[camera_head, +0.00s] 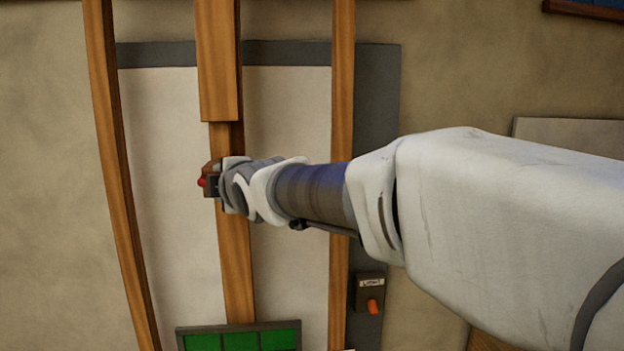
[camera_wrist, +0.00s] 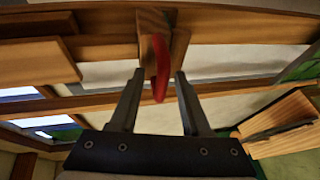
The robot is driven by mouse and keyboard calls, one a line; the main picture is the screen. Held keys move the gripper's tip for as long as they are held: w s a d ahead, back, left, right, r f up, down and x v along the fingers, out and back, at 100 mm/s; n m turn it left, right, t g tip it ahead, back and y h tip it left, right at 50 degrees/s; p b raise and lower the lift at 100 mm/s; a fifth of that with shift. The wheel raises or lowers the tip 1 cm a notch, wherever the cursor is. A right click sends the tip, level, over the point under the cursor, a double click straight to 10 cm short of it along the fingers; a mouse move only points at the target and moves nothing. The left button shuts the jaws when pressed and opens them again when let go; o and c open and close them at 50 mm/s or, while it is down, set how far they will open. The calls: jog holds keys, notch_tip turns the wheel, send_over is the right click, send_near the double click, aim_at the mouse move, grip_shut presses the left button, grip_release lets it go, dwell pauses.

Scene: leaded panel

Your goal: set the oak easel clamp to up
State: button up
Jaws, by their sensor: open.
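The oak easel clamp shows in the head view as a small wooden block (camera_head: 211,168) with a red handle (camera_head: 201,182) on the easel's middle upright. In the wrist view the clamp's wooden block (camera_wrist: 152,24) is at the top centre, and its red handle (camera_wrist: 160,62) points down the picture. My gripper (camera_wrist: 159,76) is open, with one finger on each side of the handle. A gap shows left of the handle; I cannot tell whether the right finger touches it. In the head view my gripper (camera_head: 213,186) is at the clamp and partly hides it.
The easel's wooden side legs (camera_head: 115,170) and (camera_head: 342,110) stand left and right of the middle upright (camera_head: 237,265). A switch box labelled LIGHT (camera_head: 370,283) with an orange lever is at the lower right. A green glass panel (camera_head: 240,338) is at the bottom.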

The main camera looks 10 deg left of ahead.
jog(key=b+v, duration=0.5)
jog(key=v, duration=1.2)
jog(key=shift+s+r, duration=0.15)
jog(key=shift+s, duration=0.05)
jog(key=shift+d, duration=0.1)
